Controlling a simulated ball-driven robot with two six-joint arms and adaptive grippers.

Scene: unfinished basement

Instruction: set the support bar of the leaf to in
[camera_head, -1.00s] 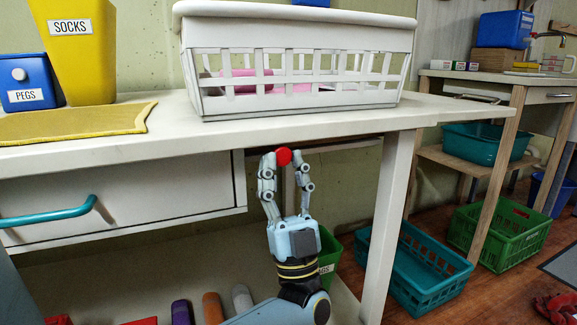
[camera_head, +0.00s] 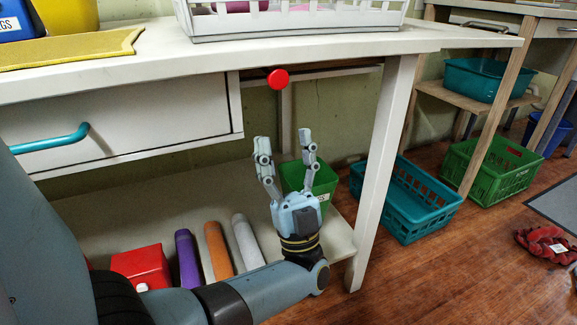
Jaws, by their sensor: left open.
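The red round knob (camera_head: 278,79), which looks like the end of the support bar, sits under the front edge of the white table (camera_head: 330,52), right of the drawer. The bar behind it is mostly hidden under the tabletop. My left gripper (camera_head: 285,133) points up below the knob, fingers apart and empty, clear of it. The table's leaf cannot be clearly told from the rest of the top. My right gripper is not in view.
A white basket (camera_head: 300,23) stands on the table above the knob. A drawer (camera_head: 150,115) with a teal handle (camera_head: 50,140) is at left. The table leg (camera_head: 380,170) is right of my gripper. The lower shelf holds a red box (camera_head: 143,266), rolls and a green bin (camera_head: 322,180).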

